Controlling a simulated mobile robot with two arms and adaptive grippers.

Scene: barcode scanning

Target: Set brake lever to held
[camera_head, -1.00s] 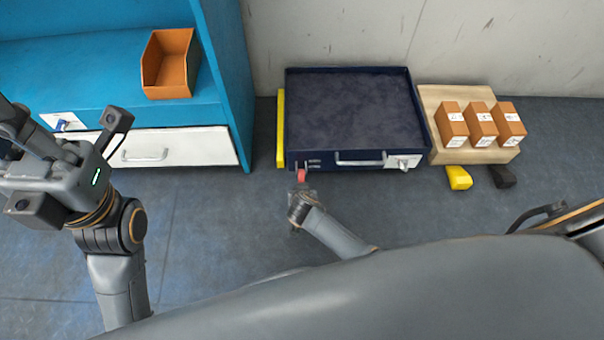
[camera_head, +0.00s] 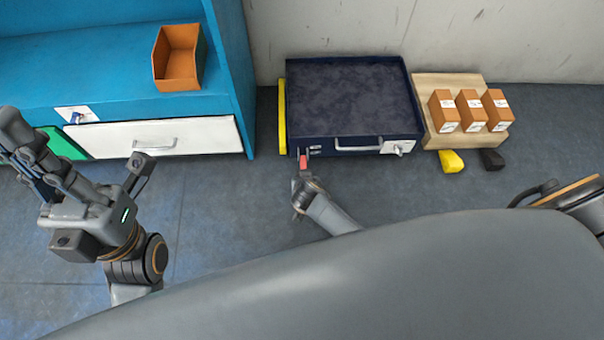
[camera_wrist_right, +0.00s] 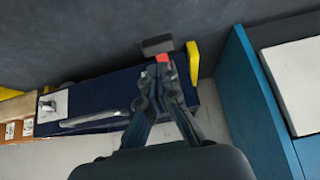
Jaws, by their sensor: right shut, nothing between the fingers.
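The brake lever shows as a red-tipped piece (camera_head: 303,162) at the front left corner of the dark blue tray (camera_head: 348,147). My right gripper (camera_head: 301,180) is just in front of it in the head view, small and partly hidden by its own wrist. In the right wrist view the shut, empty fingers (camera_wrist_right: 163,72) reach the red part (camera_wrist_right: 162,58); whether they touch it I cannot tell. A dark block (camera_wrist_right: 157,46) shows just beyond the red part. My left gripper (camera_head: 35,165) is at the far left, away from the tray; its finger opening is unclear.
A yellow bar (camera_head: 282,117) runs along the tray's left side. A wooden board (camera_head: 430,85) with three brown boxes (camera_head: 471,110) is at right, with yellow (camera_head: 451,161) and black (camera_head: 491,159) wedges before it. A blue cabinet (camera_head: 231,75) holds an orange bin (camera_head: 179,57).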

